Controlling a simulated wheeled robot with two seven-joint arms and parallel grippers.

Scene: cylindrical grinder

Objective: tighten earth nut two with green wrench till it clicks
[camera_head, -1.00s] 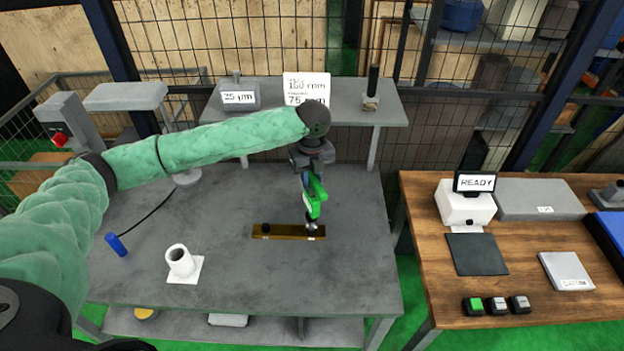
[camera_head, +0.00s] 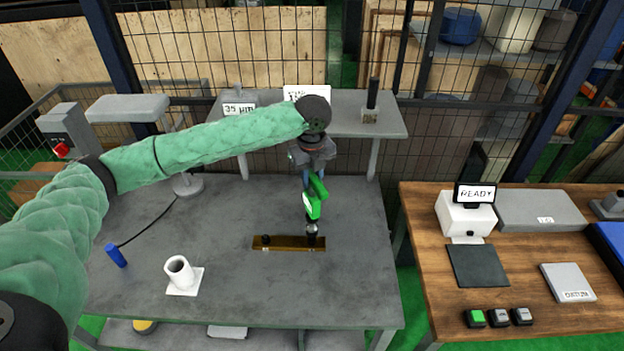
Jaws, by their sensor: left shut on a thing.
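My left gripper (camera_head: 309,178) is shut on the green wrench (camera_head: 314,198) and holds it upright, pointing down. The wrench's dark lower end meets the right end of the brass-coloured bar (camera_head: 288,243) on the grey table. Whatever nut lies under the wrench tip is hidden by it, and I cannot tell how firmly it sits. A small dark nut (camera_head: 265,240) shows at the left end of the bar. My right gripper is not in view.
A shelf (camera_head: 350,105) stands behind. The wooden table (camera_head: 520,260) at right holds a READY display (camera_head: 474,194).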

